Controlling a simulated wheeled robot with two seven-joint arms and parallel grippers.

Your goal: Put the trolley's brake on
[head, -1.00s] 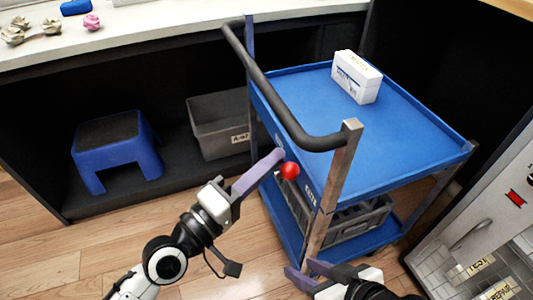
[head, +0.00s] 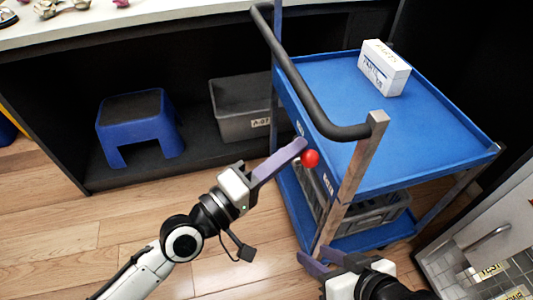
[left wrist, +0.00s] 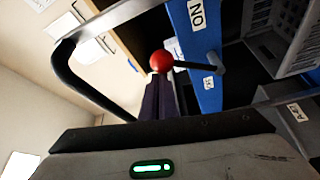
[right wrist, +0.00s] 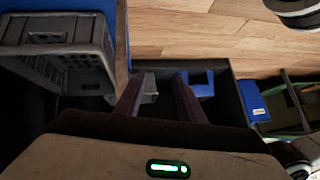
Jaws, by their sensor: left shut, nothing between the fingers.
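The blue trolley (head: 430,130) stands at the right of the head view with its dark push handle (head: 300,85) towards me. The brake lever's red ball knob (head: 310,158) sticks out from its near side. In the left wrist view the knob (left wrist: 161,61) is on a dark rod running to a pivot on the blue panel (left wrist: 205,50), between an ON label (left wrist: 197,14) and a smaller label (left wrist: 209,83). My left gripper (head: 303,145) is shut and empty, its tips right by the knob; contact is unclear. My right gripper (head: 322,258) is open and empty, low beside the trolley's near post.
A white box (head: 384,68) lies on the trolley's top shelf and a grey crate (head: 375,215) on the lower one. A blue step stool (head: 140,128) and a grey bin (head: 240,108) stand under the counter (head: 150,28). Wooden floor lies open in front.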

